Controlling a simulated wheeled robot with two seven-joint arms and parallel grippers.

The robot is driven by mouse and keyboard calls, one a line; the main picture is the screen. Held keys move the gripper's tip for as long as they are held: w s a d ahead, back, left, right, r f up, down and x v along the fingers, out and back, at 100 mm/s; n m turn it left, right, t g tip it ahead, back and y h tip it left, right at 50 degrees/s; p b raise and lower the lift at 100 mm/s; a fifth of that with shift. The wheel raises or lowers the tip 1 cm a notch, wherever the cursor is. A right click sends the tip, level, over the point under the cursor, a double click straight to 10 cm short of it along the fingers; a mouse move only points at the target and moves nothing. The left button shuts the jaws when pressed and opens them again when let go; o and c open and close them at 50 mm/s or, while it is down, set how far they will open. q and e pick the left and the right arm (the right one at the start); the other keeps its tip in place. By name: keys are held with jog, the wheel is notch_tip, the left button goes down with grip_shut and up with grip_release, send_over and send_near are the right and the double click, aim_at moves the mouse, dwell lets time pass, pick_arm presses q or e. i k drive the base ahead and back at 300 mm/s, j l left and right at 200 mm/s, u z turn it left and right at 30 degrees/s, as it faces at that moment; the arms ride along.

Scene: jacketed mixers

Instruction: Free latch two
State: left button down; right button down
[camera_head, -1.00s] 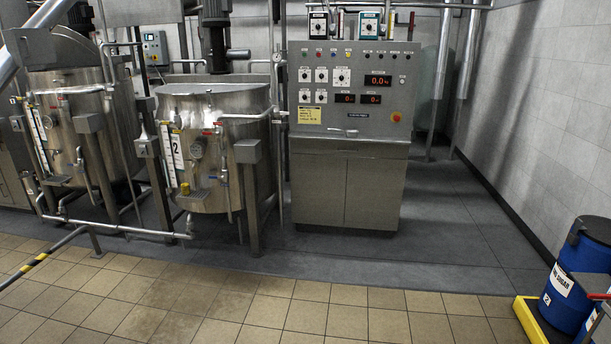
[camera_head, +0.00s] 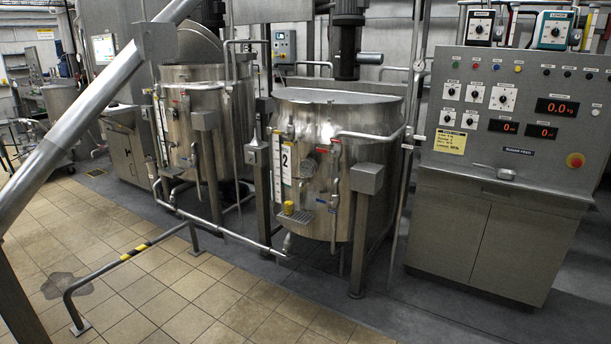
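The mixer marked 2 (camera_head: 325,170) is a steel jacketed vessel in the middle of the head view, with a flat lid on top. Its white number plate (camera_head: 286,160) is on the front left. A yellow fitting (camera_head: 289,208) sits low on its front, and small red-handled valves show near the number plate. I cannot make out which part is latch two. Another steel mixer (camera_head: 205,125) stands behind it to the left. Neither of my grippers shows in the view.
A control cabinet (camera_head: 497,240) with displays and a red button stands at the right. A low rail (camera_head: 110,266) with a yellow-black band runs along the floor at left. A large sloping pipe (camera_head: 70,130) crosses the left side. Tiled floor (camera_head: 190,300) in front is clear.

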aim_at(330, 118)
jog(key=i+j+z, duration=0.25)
jog(key=i+j, duration=0.65)
jog(key=i, duration=0.15)
jog(key=i+j+z, duration=0.15)
jog(key=j, duration=0.2)
jog(key=i+j+z, duration=0.15)
jog(key=j, duration=0.25)
jog(key=i+j+u, duration=0.2)
jog(key=i+j, duration=0.15)
jog(key=i, duration=0.25)
jog(key=i+j+u, duration=0.2)
jog(key=i, duration=0.45)
jog(key=i+j+u, duration=0.15)
jog(key=i, duration=0.5)
